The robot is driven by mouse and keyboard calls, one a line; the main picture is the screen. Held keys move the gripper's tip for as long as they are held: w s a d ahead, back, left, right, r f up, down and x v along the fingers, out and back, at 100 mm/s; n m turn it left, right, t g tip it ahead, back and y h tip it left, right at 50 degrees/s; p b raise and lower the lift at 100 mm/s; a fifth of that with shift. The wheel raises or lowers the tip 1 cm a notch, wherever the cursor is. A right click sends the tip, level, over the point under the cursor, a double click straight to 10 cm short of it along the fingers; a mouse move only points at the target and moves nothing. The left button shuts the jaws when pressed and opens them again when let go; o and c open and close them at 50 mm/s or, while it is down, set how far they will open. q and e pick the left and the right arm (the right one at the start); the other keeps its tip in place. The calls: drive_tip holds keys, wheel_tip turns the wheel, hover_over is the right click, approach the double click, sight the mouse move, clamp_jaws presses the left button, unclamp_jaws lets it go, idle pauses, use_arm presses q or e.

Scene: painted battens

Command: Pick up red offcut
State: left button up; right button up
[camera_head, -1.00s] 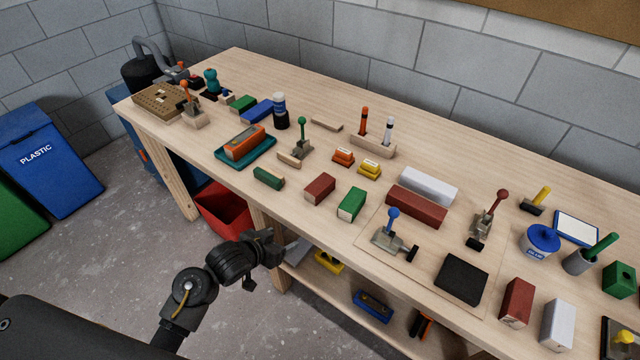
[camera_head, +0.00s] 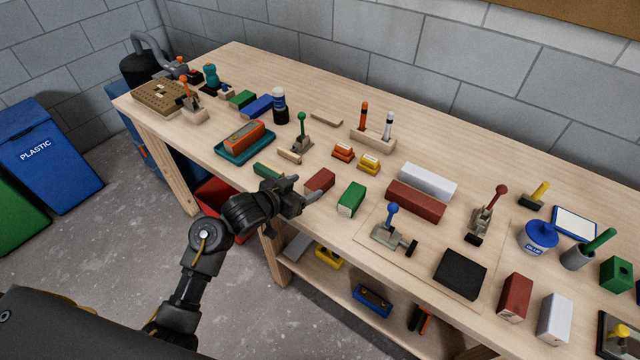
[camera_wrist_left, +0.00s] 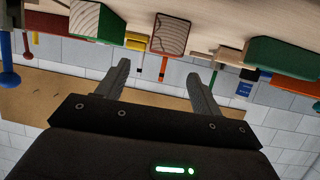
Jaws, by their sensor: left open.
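A short red offcut (camera_head: 320,180) lies near the front edge of the workbench (camera_head: 228,160), between two green blocks. Its wood-grained end shows in the left wrist view (camera_wrist_left: 170,34), roughly between the fingers and beyond their tips. My left gripper (camera_head: 303,191) is at the bench's front edge, just in front of the red offcut. The left gripper is open in its wrist view (camera_wrist_left: 158,70), with nothing between the fingers. It covers part of the left green block (camera_head: 266,171). Another red block (camera_head: 515,297) stands at the right. My right gripper is not in view.
A green block (camera_head: 351,199) lies close on the offcut's right. Orange (camera_head: 343,153) and yellow (camera_head: 368,163) pieces lie behind it. A long red batten (camera_head: 415,201) and a toggle clamp (camera_head: 393,232) are farther right. A red bin (camera_head: 215,197) stands below.

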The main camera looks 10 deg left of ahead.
sight(318, 181)
use_arm(q)
drive_tip(key=shift+w+d+f, duration=0.15)
drive_tip(key=shift+w+f, duration=0.05)
drive_tip(key=shift+w, duration=0.15)
drive_tip(key=x, duration=0.2)
drive_tip(key=p+x, duration=0.1)
drive_tip(key=x, duration=0.1)
drive_tip(key=shift+w+f, duration=0.15)
drive_tip(key=shift+f, duration=0.15)
drive_tip(key=c, duration=1.1)
drive_tip(key=shift+r, duration=0.1)
